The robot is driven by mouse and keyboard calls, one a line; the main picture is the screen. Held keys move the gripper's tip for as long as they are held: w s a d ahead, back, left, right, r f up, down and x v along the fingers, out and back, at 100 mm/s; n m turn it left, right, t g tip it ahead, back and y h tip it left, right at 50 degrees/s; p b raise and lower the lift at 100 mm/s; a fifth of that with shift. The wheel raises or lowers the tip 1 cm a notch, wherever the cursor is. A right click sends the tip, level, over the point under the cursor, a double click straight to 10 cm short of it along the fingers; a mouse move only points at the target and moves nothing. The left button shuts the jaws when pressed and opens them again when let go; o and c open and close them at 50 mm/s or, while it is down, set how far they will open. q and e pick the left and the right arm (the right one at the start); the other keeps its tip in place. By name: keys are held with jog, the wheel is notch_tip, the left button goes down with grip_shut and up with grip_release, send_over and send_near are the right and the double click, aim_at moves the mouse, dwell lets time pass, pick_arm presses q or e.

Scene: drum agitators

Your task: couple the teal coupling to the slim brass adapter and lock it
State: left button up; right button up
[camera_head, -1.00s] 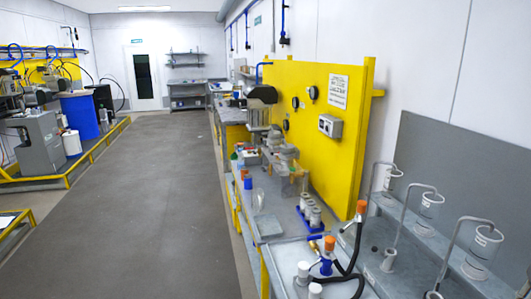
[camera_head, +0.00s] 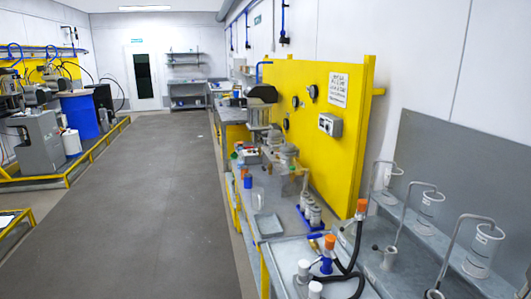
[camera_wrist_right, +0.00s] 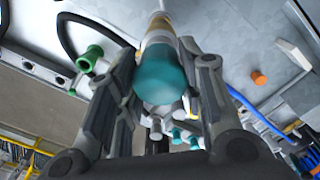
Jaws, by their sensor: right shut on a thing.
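My right gripper (camera_wrist_right: 160,58) shows in the right wrist view, its two grey fingers closed on the teal coupling (camera_wrist_right: 160,80). The coupling's rounded teal end faces the camera. A brass-coloured part (camera_wrist_right: 158,32) lies in line just beyond the coupling, with a pale tip past it. I cannot tell whether this is the slim brass adapter, or whether the two are joined or locked, as the coupling and fingers hide the meeting point. My left gripper is in neither view. The head view shows no gripper.
In the right wrist view a green fitting (camera_wrist_right: 90,58) is at left and an orange cap (camera_wrist_right: 259,77) at right on a grey surface. In the head view a blue fitting with an orange top (camera_head: 328,254) and black hoses stand on the bench, before a yellow panel (camera_head: 345,130).

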jog(key=shift+f, duration=0.1)
jog(key=o, duration=1.1)
jog(key=shift+c, duration=0.2)
jog(key=shift+c, duration=0.2)
notch_tip(320, 180, up, 3)
jog(key=p, duration=0.2)
jog(key=shift+p, duration=0.35)
jog(key=shift+r, duration=3.5)
